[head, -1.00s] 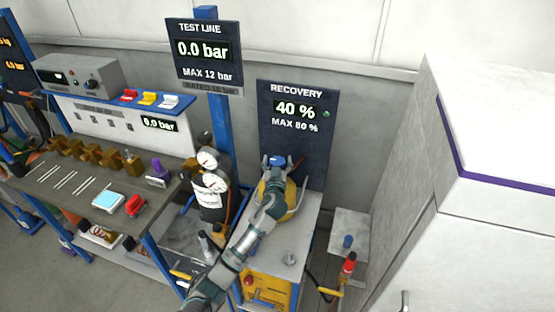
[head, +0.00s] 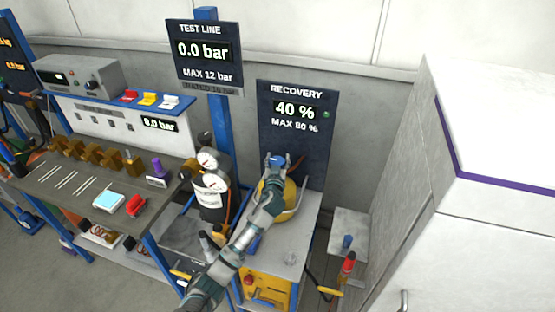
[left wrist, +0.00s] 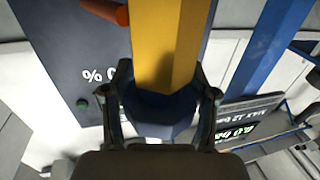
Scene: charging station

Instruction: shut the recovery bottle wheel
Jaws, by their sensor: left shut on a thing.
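The recovery bottle (head: 289,194) is yellow and stands on a grey stand in front of the recovery board. Its blue wheel (head: 275,160) is at the top. My left gripper (head: 274,164) reaches up to the wheel from the front and is shut on it. In the left wrist view the dark blue wheel (left wrist: 160,118) sits between the two fingers of my left gripper (left wrist: 165,105), with a yellow body (left wrist: 172,45) beyond it. My left arm hides part of the bottle. My right gripper is not in view.
The recovery board (head: 292,150) reads 40 %, max 80 %. A grey and black cylinder with gauges (head: 210,180) stands left of the bottle. A workbench (head: 65,190) with several fittings is further left. A large white cabinet (head: 490,230) bounds the right side.

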